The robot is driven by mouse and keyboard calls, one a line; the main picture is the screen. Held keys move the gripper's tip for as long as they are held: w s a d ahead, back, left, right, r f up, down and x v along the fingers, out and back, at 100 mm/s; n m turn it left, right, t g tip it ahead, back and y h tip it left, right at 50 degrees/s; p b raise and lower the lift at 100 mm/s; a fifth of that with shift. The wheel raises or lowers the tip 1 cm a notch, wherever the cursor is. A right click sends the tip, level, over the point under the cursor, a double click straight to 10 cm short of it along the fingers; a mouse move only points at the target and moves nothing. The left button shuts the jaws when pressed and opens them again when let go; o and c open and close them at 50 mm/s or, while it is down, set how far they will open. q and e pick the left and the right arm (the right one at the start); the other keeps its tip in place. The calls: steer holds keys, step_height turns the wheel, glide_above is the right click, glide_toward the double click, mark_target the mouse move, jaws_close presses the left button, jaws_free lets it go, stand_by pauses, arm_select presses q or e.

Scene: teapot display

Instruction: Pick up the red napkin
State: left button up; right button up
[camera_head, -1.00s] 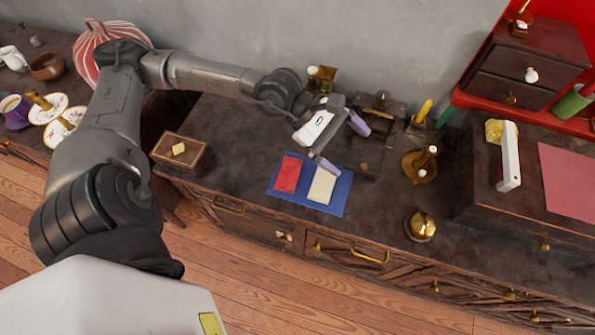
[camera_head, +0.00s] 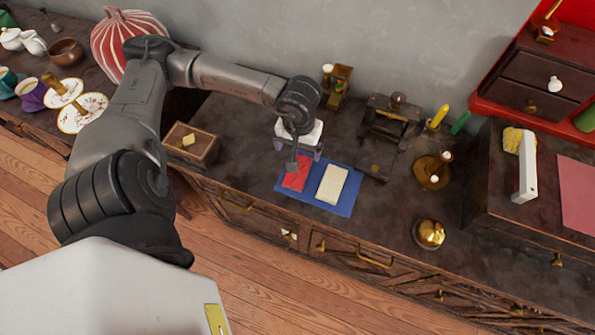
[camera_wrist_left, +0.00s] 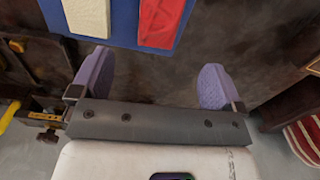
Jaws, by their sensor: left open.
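The red napkin (camera_head: 297,174) lies flat on a blue mat (camera_head: 346,208), next to a cream napkin (camera_head: 332,185). My right gripper is not in view.
A wooden box (camera_head: 190,147) stands left of the mat. A dark wooden device (camera_head: 390,121), a brass candle holder (camera_head: 433,171) and a gold bell-like object (camera_head: 428,234) stand to the right. The counter between the mat and the bell-like object is clear.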

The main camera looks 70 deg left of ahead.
arm_select(q)
step_height(320, 180, down, 5)
steer(key=shift+r+b, duration=0.1)
steer(key=shift+b, duration=0.4)
steer(key=shift+f+b, duration=1.1)
steer(key=shift+f, duration=1.55)
steer(key=c, duration=1)
steer(key=shift+r, duration=0.15)
